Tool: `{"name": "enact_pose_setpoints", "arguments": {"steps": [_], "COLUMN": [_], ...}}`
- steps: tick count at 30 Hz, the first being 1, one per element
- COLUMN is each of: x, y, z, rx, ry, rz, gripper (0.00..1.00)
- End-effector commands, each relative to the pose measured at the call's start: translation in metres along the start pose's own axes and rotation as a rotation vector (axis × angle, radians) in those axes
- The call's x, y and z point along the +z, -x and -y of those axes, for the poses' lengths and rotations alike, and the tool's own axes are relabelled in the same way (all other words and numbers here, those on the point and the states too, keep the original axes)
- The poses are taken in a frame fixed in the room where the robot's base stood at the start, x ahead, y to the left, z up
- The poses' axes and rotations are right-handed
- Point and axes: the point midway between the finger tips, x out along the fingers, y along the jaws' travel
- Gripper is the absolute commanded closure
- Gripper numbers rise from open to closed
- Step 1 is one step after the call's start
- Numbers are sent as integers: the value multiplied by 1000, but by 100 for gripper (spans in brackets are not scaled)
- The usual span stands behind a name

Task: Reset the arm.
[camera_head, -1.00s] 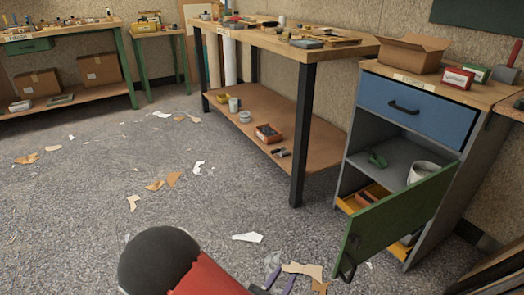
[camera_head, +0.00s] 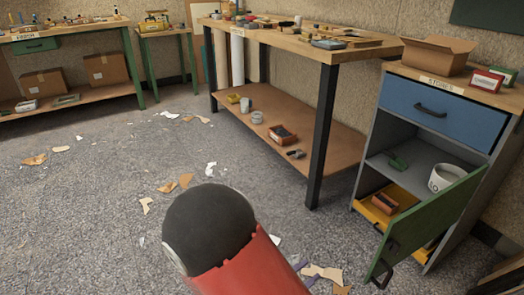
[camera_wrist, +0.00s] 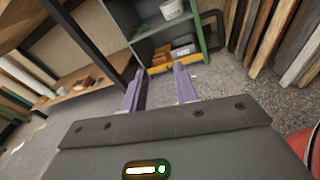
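My gripper (camera_wrist: 157,90) shows in the wrist view as two purple fingers set apart, with only floor between them. It is open and empty. In the head view my red and black arm rises at the bottom middle and hides most of the gripper; only small purple bits (camera_head: 301,265) of its fingers show, over the floor by the paper scraps. The fingers touch nothing that I can see.
A grey cabinet (camera_head: 389,137) with a blue drawer (camera_head: 445,113) stands at right, its green door (camera_head: 430,225) swung open into the room. A workbench (camera_head: 365,52) with a lower shelf (camera_head: 270,112) stands left of it. The floor at left is mostly clear, with scraps.

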Motion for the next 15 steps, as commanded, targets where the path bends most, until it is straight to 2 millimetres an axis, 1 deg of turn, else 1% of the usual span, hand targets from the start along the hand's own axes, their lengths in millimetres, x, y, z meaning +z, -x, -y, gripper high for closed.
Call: {"name": "enact_pose_setpoints", "arguments": {"steps": [1,5,9,12,15], "x": [8,27,51,68,81], "y": [-5,-14,-20,-18,-12], "z": [5,25,54,75,89], "rx": [-58,-228,-480,-678,-852], "ry": [-44,-163,-365,-551,-751], "rz": [-14,-57,-135,-212,-297], "gripper": [71,71,71,71,71]}}
